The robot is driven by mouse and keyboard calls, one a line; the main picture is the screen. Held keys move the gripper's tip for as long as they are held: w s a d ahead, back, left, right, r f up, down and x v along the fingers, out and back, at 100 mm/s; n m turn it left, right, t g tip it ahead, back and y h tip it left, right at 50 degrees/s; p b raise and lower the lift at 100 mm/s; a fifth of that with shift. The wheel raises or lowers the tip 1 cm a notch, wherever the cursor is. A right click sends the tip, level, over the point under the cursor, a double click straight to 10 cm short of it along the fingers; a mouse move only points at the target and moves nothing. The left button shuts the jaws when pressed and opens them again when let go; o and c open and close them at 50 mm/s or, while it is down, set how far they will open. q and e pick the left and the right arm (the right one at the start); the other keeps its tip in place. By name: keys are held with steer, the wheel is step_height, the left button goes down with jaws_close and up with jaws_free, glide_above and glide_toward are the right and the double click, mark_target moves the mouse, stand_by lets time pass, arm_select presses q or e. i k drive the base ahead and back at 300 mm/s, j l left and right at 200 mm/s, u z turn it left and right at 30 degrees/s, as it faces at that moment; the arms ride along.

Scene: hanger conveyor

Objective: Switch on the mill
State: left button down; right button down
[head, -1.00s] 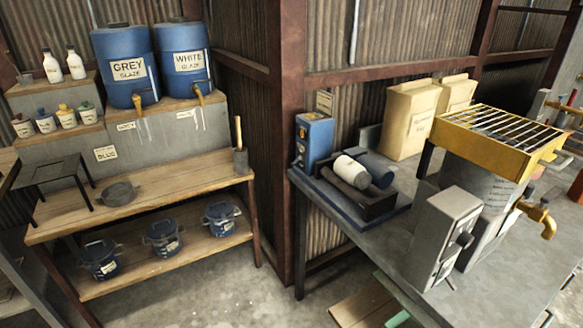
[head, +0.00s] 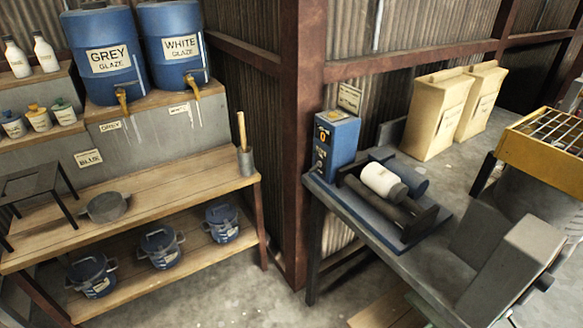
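The mill is the roller unit on the bench at the right, with a blue control box (head: 336,146) at its left end. The box has an orange mark near its top and small dark controls on its front; their setting is too small to tell. A white jar (head: 383,181) with a grey lid lies on its side on the dark rollers (head: 390,206) beside the box. Neither of my grippers shows in the head view.
A wooden shelf (head: 160,190) stands at left with blue lidded pots (head: 159,246) below. Blue glaze barrels (head: 104,54) stand above it. Cream sacks (head: 437,110) stand behind the mill.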

mark_target(319, 163)
steer(key=i+j+u, duration=0.1)
steer(key=i+j, duration=0.2)
steer(key=i, duration=0.2)
steer(key=i+j, duration=0.25)
steer(key=i, duration=0.3)
steer(key=j+u, duration=0.05)
